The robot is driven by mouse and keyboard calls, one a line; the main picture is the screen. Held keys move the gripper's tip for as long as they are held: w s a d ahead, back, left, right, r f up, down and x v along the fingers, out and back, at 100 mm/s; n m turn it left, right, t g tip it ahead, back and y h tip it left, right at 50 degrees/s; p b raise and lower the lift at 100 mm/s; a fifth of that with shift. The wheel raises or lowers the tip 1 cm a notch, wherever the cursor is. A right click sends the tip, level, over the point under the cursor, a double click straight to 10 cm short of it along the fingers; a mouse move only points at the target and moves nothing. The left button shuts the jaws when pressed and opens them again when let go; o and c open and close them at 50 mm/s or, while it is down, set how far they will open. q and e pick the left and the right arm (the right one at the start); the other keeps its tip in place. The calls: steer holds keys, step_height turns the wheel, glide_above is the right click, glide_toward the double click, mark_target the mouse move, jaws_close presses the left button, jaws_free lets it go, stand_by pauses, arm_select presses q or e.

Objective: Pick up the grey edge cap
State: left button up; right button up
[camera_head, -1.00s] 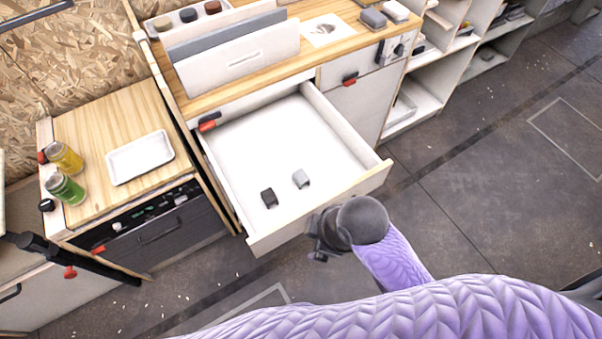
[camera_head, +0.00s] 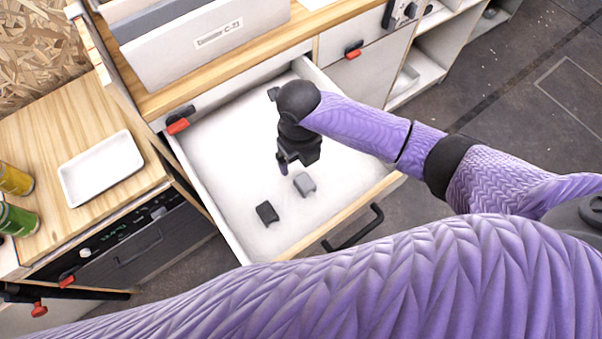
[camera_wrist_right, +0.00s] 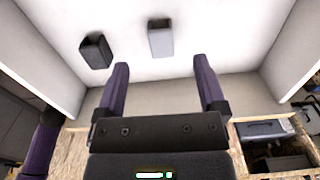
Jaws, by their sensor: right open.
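The grey edge cap (camera_head: 305,184) lies on the white floor of the open drawer (camera_head: 230,150). It also shows in the right wrist view (camera_wrist_right: 161,38), beyond and between my fingertips. A black cap (camera_head: 267,213) lies to its left; it is at the upper left in the right wrist view (camera_wrist_right: 95,51). My right gripper (camera_head: 292,166) is over the drawer, just behind the grey cap in the head view. In the right wrist view its two fingers (camera_wrist_right: 160,72) are spread apart with nothing between them. My left gripper is not in view.
The drawer's walls and its front with a black handle (camera_head: 353,228) surround the caps. A wooden counter with a white tray (camera_head: 101,167) is at the left. A holder of upright panels (camera_head: 205,38) stands behind the drawer.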

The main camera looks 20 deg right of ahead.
mark_target(303, 178)
steer(key=f+b, duration=0.1)
steer(key=f, duration=0.1)
steer(key=s+f+b, duration=0.1)
steer(key=f, duration=0.2)
steer(key=f+b, duration=0.1)
steer(key=f, duration=0.2)
steer(key=shift+s+d+f, duration=0.1)
steer(key=shift+s+d, duration=0.05)
steer(key=shift+f, duration=0.1)
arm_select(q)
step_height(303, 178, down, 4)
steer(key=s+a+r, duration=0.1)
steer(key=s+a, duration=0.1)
arm_select(e)
steer(key=c, duration=0.4)
jaws_close()
steer(key=shift+r, duration=0.5)
arm_select(q)
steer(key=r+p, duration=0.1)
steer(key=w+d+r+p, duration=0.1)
steer(key=p, duration=0.1)
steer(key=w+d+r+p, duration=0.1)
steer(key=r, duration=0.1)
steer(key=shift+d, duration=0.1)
arm_select(e)
step_height(303, 178, up, 9)
steer(key=shift+r, duration=0.15)
